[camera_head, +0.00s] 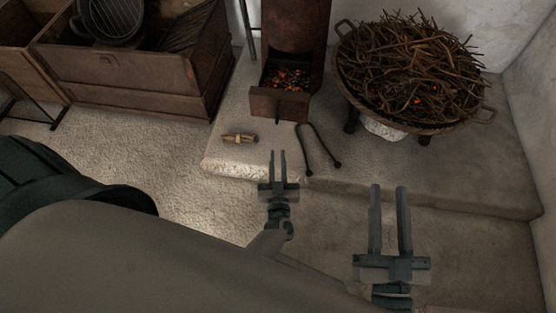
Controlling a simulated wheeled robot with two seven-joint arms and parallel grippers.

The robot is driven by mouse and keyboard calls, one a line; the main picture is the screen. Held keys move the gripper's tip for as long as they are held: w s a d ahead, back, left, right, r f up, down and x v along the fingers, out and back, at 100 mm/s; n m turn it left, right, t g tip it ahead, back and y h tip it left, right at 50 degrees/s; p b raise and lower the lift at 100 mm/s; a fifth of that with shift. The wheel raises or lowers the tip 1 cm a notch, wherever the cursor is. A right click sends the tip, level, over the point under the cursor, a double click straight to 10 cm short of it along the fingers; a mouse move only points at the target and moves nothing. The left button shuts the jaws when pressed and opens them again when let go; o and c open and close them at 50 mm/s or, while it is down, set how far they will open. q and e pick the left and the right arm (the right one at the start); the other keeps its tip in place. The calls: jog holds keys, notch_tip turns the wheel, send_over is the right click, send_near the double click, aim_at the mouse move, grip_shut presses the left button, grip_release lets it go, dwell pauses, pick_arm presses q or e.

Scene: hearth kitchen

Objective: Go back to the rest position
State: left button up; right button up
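My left gripper (278,165) is near the picture's middle, over the front edge of the stone hearth. Its two fingers are parallel with a narrow gap, open, and nothing shows between them. My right gripper (389,192) is lower and to the right, over the hearth's front edge. Its fingers are spread wider, open and empty. A large grey arm part of mine fills the lower left.
On the stone hearth (365,178) lie dark tongs (319,146) and a small brownish bundle (239,138). Behind stand a rusty stove (294,32) with an ember drawer (279,104) and a basket (425,120) of twigs. A wooden chest (130,72) stands left. Floor in front is clear.

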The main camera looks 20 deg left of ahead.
pick_arm(q)
jog(key=shift+r, duration=0.1)
dwell(0.3)
